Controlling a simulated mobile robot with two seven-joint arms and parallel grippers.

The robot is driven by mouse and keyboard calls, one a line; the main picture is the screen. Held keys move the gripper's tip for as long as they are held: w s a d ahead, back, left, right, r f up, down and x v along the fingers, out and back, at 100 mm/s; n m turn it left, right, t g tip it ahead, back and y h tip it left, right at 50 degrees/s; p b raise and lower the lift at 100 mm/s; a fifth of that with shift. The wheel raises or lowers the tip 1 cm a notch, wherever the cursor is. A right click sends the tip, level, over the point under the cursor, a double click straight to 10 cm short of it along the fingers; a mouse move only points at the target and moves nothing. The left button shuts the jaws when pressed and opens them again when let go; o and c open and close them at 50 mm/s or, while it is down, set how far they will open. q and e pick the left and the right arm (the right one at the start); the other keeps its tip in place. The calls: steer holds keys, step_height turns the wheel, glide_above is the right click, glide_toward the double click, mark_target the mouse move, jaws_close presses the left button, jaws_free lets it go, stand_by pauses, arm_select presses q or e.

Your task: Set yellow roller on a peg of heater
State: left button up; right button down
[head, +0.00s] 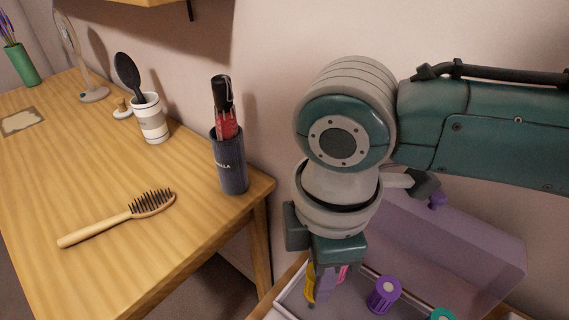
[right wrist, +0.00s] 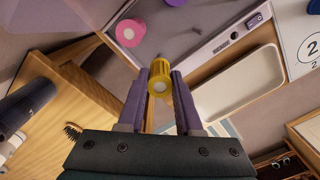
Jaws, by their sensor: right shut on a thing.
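My right gripper (head: 319,292) points down at the left end of the heater (head: 289,298) in the head view. It is shut on the yellow roller (head: 309,284), which shows between the fingertips in the right wrist view (right wrist: 160,74). The heater is a pale tray with a translucent purple lid (head: 455,235) standing open behind it; its grey body and switch show in the right wrist view (right wrist: 215,45). A purple roller (head: 384,294), a teal roller (head: 442,314) and a pink roller (right wrist: 130,33) stand in it. My left gripper is not in view.
A cream tray (right wrist: 240,88) lies beside the heater in the right wrist view.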

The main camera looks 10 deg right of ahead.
steer(key=shift+f+b, duration=0.65)
steer(key=shift+f, duration=0.35)
steer(key=shift+f+b, duration=1.05)
steer(key=shift+f, duration=0.4)
steer(key=c, duration=0.5)
jaws_free()
steer(key=shift+r, duration=0.1)
step_height(320, 180, up, 10)
steer(key=p, duration=0.2)
